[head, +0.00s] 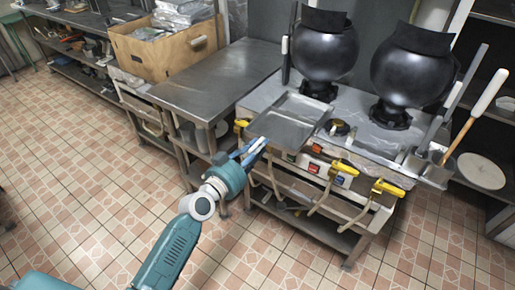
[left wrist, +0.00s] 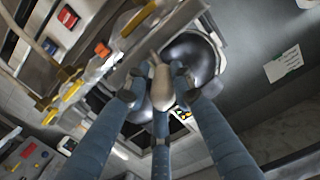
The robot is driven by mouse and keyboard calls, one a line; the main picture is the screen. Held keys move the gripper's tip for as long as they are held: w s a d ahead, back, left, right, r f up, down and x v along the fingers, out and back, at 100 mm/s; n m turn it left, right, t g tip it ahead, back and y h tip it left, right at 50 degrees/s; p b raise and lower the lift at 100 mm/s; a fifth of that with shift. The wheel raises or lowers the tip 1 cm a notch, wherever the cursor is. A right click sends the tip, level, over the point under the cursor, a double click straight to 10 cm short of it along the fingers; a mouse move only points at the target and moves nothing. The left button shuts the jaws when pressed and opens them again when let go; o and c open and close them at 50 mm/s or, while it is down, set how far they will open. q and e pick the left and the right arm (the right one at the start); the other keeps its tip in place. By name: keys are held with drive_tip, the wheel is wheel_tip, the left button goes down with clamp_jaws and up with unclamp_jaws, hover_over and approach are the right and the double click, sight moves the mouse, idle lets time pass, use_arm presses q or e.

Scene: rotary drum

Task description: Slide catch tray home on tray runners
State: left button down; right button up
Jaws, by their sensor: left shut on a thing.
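The catch tray (head: 287,121) is a shallow grey metal tray in the head view, reaching forward from under the left black drum (head: 325,52) at the counter's front left. My left gripper (head: 254,149) is at the tray's near edge, its blue fingers closed there. In the left wrist view my left gripper (left wrist: 160,85) is shut around a rounded beige-grey piece, seemingly the tray's handle. The fingers hide part of it. The tray runners cannot be made out. My right gripper is not in view.
A second black drum (head: 412,72) stands to the right. Yellow-handled valves (head: 389,188) and hoses stick out along the counter front. A steel table (head: 215,85) with a cardboard box (head: 168,45) adjoins at left. The tiled floor in front is clear.

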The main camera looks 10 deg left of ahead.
sight(274, 139)
use_arm(q)
drive_tip(key=shift+b+x, duration=0.45)
drive_tip(key=shift+x, duration=1.55)
drive_tip(key=shift+w+d, duration=0.15)
drive_tip(key=shift+w, duration=0.3)
drive_tip(key=shift+b+x, duration=0.9)
drive_tip(key=shift+x, duration=0.8)
drive_tip(key=shift+w+d, duration=0.2)
drive_tip(key=shift+w, duration=0.3)
drive_tip(key=shift+w+d, duration=0.15)
drive_tip(key=shift+w+b, duration=0.1)
drive_tip(key=shift+b, duration=0.2)
